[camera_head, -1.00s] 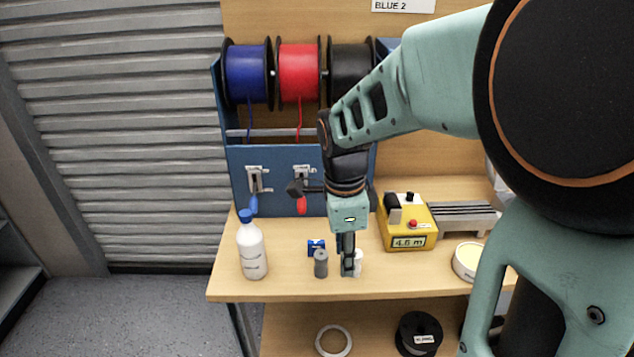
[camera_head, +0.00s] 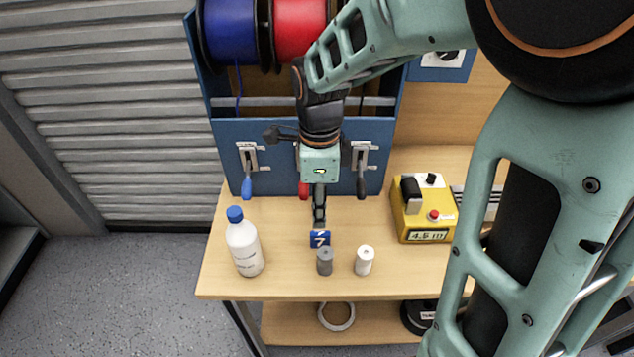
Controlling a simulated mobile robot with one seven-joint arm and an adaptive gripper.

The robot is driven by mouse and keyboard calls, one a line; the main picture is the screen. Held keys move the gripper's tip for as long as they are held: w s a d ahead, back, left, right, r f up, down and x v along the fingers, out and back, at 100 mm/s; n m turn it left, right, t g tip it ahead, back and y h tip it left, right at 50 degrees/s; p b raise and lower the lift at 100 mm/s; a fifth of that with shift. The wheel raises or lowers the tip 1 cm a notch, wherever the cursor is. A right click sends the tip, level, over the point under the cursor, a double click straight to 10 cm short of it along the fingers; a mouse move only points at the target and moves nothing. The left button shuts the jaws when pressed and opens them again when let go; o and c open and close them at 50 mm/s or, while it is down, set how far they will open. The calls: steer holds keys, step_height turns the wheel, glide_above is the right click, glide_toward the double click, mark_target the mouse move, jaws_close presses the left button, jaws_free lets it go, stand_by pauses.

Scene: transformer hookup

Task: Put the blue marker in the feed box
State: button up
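The blue marker (camera_head: 313,241) is a small blue block with a white sign on its face, at the middle of the wooden bench. It is just behind a grey cylinder. My gripper (camera_head: 319,228) points down right at the marker, its fingertips at the marker's top. The fingers show edge-on, so I cannot tell whether they are open or shut on it, nor whether the marker rests on the bench. I cannot pick out the feed box for sure in this view.
The grey cylinder (camera_head: 324,262) and a white cylinder (camera_head: 364,261) stand in front of my gripper. A white bottle (camera_head: 245,248) is at left, a yellow meter (camera_head: 426,212) at right. The blue spool rack (camera_head: 275,160) with clamp levers stands behind. Bare bench lies between bottle and marker.

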mark_target(320, 233)
steer(key=f, duration=0.9)
steer(key=shift+s+d, duration=0.1)
steer(key=shift+s, duration=0.2)
steer(key=shift+c, duration=0.4)
jaws_close()
